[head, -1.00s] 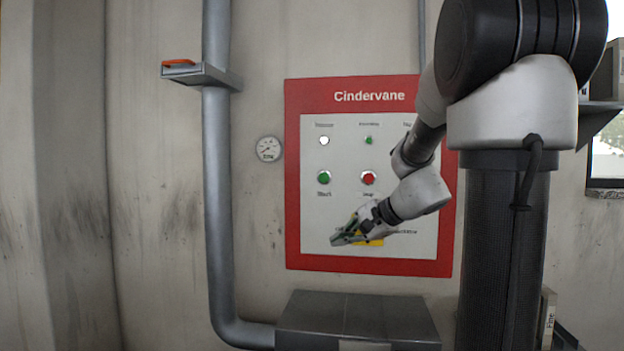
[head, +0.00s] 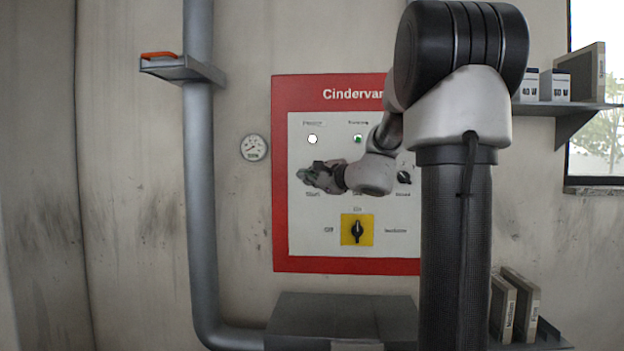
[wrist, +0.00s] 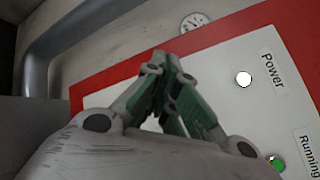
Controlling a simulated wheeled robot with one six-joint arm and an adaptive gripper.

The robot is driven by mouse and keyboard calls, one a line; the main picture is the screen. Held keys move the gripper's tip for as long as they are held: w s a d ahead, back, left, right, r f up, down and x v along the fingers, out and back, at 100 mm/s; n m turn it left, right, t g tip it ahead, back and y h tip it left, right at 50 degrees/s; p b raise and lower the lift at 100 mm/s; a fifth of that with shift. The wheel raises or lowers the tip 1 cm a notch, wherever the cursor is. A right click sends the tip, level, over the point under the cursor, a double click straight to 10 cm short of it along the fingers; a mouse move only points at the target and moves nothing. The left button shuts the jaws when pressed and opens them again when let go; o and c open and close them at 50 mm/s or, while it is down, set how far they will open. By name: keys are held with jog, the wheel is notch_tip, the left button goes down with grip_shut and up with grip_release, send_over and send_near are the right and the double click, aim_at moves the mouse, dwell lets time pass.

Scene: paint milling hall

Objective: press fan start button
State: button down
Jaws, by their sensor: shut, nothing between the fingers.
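The red-framed control panel (head: 283,180) hangs on the wall, with a "Start" label low on its left side. My gripper (head: 305,175) is shut and empty just above that label. It covers the green button that stands there in the earlier head view; the button itself is hidden. I cannot tell whether the fingertips touch the panel. The red button beside it is hidden behind my wrist. In the wrist view my shut gripper (wrist: 163,62) points toward the panel's border, with no button visible at its tips.
On the panel are a white Power lamp (head: 312,139), a green Running lamp (head: 358,139), a black knob (head: 404,177) and a yellow selector switch (head: 357,229). A pipe (head: 200,200) and gauge (head: 254,147) are left. A grey box (head: 340,320) stands below.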

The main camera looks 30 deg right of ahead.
jog(key=w+d, duration=0.5)
jog(key=w, duration=0.2)
jog(key=shift+w, duration=0.15)
jog(key=shift+w, duration=0.1)
dwell(1.5)
jog(key=shift+w+d, duration=0.2)
jog(key=shift+w, duration=0.05)
jog(key=shift+w+d, duration=0.25)
jog(key=shift+w, duration=0.1)
dwell(0.7)
jog(key=shift+s, duration=0.1)
jog(key=shift+s+a, duration=0.5)
jog(key=shift+s, duration=0.15)
jog(key=s+a, duration=0.1)
jog(key=s, duration=0.1)
jog(key=s+a, duration=0.1)
jog(key=s, duration=0.1)
jog(key=shift+a, duration=0.4)
